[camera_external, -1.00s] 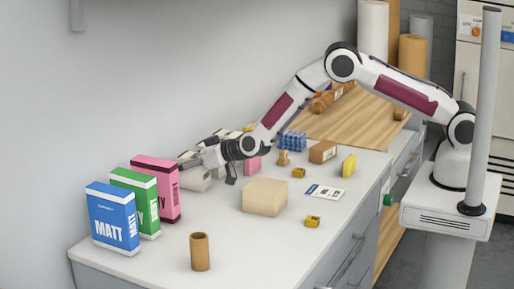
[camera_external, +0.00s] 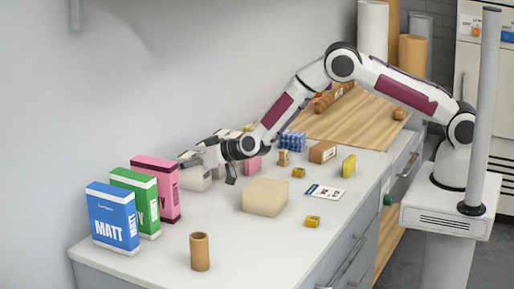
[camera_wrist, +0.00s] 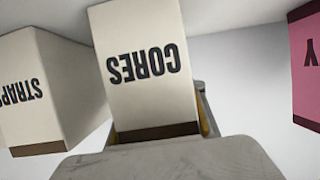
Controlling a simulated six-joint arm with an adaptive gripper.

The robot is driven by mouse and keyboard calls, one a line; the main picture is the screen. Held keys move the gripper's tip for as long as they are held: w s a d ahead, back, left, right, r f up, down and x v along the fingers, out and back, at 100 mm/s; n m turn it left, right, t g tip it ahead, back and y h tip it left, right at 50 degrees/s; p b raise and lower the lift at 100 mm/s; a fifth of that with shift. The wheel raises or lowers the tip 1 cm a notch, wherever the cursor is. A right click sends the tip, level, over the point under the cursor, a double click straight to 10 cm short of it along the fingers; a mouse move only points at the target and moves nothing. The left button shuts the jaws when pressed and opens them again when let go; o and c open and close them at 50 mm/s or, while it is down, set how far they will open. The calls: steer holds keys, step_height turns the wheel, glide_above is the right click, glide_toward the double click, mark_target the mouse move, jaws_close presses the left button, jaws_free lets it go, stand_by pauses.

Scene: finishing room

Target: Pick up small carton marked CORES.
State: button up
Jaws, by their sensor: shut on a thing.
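The small carton marked CORES (camera_wrist: 147,70) is off-white with a brown band, and its lettering is upside down in the wrist view. My gripper (camera_wrist: 203,118) is shut on it; a grey finger shows behind the carton and a large grey gripper part lies across the bottom of the view. In the external view my gripper (camera_external: 207,156) is low over the back of the counter, partly hiding a pale carton (camera_external: 194,180) beneath it. A similar carton marked STRAPS (camera_wrist: 42,88) stands to the left in the wrist view, apart from the CORES carton.
Pink (camera_external: 158,186), green (camera_external: 136,203) and blue (camera_external: 113,218) boxes stand at the counter's left. A cream block (camera_external: 265,197), a brown tube (camera_external: 200,252) and a blue item (camera_external: 293,141) are nearby.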

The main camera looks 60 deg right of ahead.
steer(key=shift+r, duration=0.2)
step_height(320, 180, up, 10)
steer(key=shift+f, duration=0.15)
stand_by(0.4)
